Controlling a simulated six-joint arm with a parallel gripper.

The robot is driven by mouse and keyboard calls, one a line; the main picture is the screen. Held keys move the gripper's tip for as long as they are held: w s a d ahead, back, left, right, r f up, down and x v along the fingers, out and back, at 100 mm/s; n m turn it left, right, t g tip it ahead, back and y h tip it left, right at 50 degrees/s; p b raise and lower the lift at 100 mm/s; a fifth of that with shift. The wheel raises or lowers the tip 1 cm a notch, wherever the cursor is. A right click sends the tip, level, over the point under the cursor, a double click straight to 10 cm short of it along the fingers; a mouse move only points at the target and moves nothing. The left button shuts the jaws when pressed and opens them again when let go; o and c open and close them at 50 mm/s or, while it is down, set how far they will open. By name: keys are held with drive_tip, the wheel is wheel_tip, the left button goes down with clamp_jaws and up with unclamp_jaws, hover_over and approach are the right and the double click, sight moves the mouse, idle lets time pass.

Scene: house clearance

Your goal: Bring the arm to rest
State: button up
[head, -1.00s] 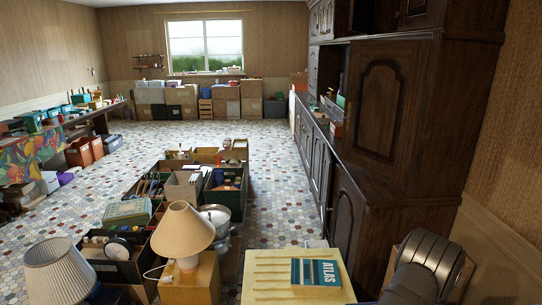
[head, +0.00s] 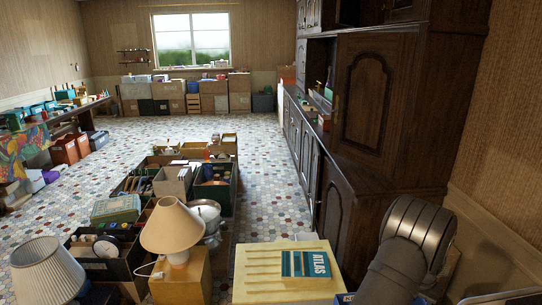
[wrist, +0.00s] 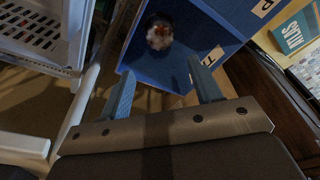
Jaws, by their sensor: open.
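My gripper (wrist: 160,67) shows in the wrist view with its two blue-grey fingers spread wide and nothing between them. Beyond the fingers is a blue box (wrist: 231,46) with pale letter labels. Inside it lies a small rounded item (wrist: 159,36), dark red and white, its kind unclear. I cannot tell how far the fingertips are from the box. In the head view my arm (head: 408,250) stands at the bottom right, and the gripper is out of frame.
A pale yellow surface (head: 262,275) with an ATLAS book (head: 305,265) lies left of my arm. A dark wooden cabinet (head: 375,110) rises behind. A beige lamp (head: 172,228) stands further left. A white slotted rack (wrist: 35,28) is at the wrist view's left. Tiled floor (head: 270,190) lies open beyond.

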drive_tip(key=f, duration=0.4)
drive_tip(key=w+d+f, duration=0.1)
drive_tip(key=f, duration=0.7)
drive_tip(key=shift+w+d+f, duration=0.1)
drive_tip(key=shift+w+d, duration=0.05)
wheel_tip(320, 180, up, 10)
drive_tip(key=r, duration=0.1)
drive_tip(key=w+a+r+n, duration=0.2)
drive_tip(key=w+a+r, duration=0.15)
drive_tip(key=a, duration=0.35)
drive_tip(key=w+a+r+n, duration=0.2)
drive_tip(key=w+a, duration=0.3)
drive_tip(key=a, duration=0.3)
drive_tip(key=w+a+r+n, duration=0.1)
drive_tip(key=w+a+r, duration=0.25)
drive_tip(key=a, duration=0.35)
drive_tip(key=a+r+n+y, duration=0.1)
drive_tip(key=a+r+n, duration=0.15)
drive_tip(key=a, duration=0.65)
drive_tip(key=a+r+n, duration=0.2)
drive_tip(key=a+r, duration=0.1)
drive_tip(key=a, duration=0.5)
drive_tip(key=shift+m+t, duration=0.3)
drive_tip(key=shift+m, duration=0.15)
drive_tip(key=s+d, duration=0.2)
drive_tip(key=s+d+f, duration=0.1)
drive_tip(key=s, duration=0.1)
drive_tip(key=shift+d, duration=0.35)
